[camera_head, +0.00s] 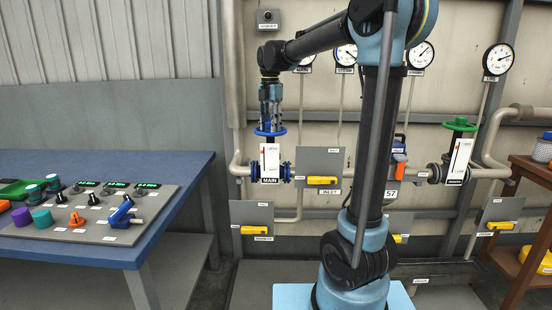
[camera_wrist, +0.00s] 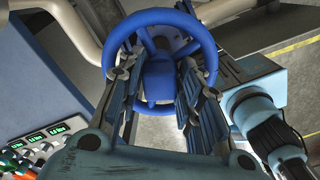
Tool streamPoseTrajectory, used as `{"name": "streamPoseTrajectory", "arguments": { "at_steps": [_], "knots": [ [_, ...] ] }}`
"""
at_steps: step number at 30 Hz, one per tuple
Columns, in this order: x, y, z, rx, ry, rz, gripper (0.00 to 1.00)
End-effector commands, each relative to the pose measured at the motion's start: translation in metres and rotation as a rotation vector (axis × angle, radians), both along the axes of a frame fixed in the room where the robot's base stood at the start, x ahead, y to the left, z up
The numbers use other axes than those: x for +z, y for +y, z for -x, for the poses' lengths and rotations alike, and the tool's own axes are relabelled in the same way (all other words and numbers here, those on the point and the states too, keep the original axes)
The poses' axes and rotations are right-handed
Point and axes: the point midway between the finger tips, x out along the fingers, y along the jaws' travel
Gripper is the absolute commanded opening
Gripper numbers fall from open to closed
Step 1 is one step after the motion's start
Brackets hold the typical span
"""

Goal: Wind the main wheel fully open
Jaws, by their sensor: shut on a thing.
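The main wheel (camera_head: 270,132) is a blue handwheel lying flat on top of the valve with the MAIN label (camera_head: 270,181). My gripper (camera_head: 270,124) points straight down onto it from above and is shut on it. In the wrist view the wheel's blue rim (camera_wrist: 160,17) rings the view of my gripper (camera_wrist: 163,68), with one finger on each side of the blue hub. The exact finger contact is hidden. A white indicator plate (camera_head: 270,158) with small red marks at its top stands below the wheel; its reading is too small to tell.
A green handwheel (camera_head: 460,125) sits on another valve at the right. Yellow handles (camera_head: 322,180) sit on grey panels along the wall. A blue bench (camera_head: 180,175) with a control panel stands at the left. Several gauges (camera_head: 498,60) hang above, and a wooden rack (camera_head: 530,172) stands far right.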

Motion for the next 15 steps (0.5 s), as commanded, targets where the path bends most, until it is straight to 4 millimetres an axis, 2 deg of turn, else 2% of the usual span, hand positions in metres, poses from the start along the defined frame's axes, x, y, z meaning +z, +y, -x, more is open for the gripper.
{"name": "streamPoseTrajectory", "arguments": {
  "at_steps": [11,15],
  "knots": [
    [0.0007,0.0000,-0.0028,0.032,-0.006,0.000,0.12],
    [0.0007,0.0001,-0.0029,0.126,-0.006,0.000,0.12]
  ]
}}
